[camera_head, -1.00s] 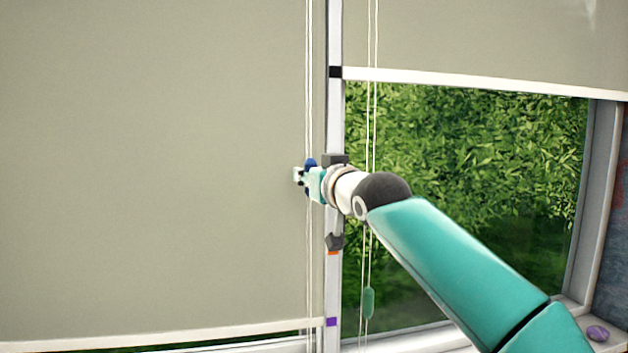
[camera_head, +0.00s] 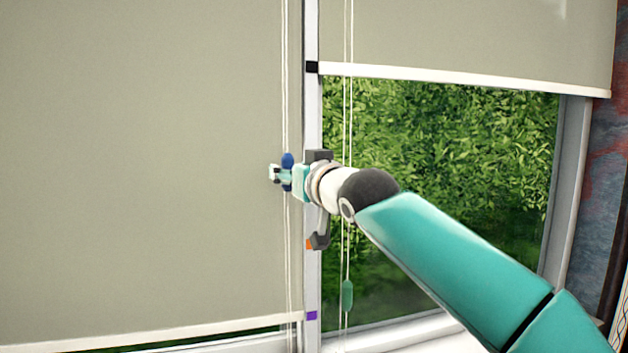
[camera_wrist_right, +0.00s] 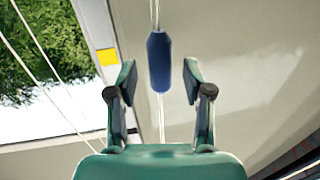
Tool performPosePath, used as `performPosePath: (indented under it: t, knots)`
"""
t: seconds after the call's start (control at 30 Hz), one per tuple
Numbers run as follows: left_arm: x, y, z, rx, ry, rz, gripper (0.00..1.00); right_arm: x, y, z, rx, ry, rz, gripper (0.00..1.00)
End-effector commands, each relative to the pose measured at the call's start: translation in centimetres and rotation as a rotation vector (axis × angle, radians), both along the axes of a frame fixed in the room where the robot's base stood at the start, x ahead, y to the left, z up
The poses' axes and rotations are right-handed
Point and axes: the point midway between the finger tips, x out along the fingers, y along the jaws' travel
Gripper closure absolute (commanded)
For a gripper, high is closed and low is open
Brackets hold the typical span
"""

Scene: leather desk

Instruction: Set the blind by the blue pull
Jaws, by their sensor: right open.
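The blue pull (camera_head: 288,159) hangs on the pale cords (camera_head: 285,70) of the left blind (camera_head: 140,170), just left of the window post. My right gripper (camera_head: 276,174) is at the pull's height in the head view and partly covers it. In the right wrist view, the pull (camera_wrist_right: 159,62) is upright, between and slightly beyond the fingertips of the open gripper (camera_wrist_right: 160,80), with a gap on each side. The left blind is low, its white bottom bar (camera_head: 150,335) near the picture's lower edge. My left gripper is out of view.
A green pull (camera_head: 347,295) hangs on cords right of the post (camera_head: 312,120). The right blind (camera_head: 470,40) is high, with foliage below it. The post carries black (camera_head: 312,67), orange (camera_head: 310,244) and purple (camera_head: 312,316) marks. A yellow mark (camera_wrist_right: 107,56) shows in the wrist view.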

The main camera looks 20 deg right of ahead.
Motion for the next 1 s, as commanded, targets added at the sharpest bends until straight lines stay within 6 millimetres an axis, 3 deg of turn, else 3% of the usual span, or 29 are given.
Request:
performPosePath:
  t: [0.3,0.5,1.0]
  knots:
    - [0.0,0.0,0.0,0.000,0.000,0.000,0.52,-5.8,-0.6,0.1,-0.001,-0.003,0.003,0.49]
    - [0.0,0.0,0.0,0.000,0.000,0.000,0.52,-8.6,-0.9,0.0,-0.001,-0.002,0.003,0.49]
    - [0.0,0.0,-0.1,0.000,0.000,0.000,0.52,-9.6,-0.9,-0.1,0.000,-0.001,0.003,0.49]
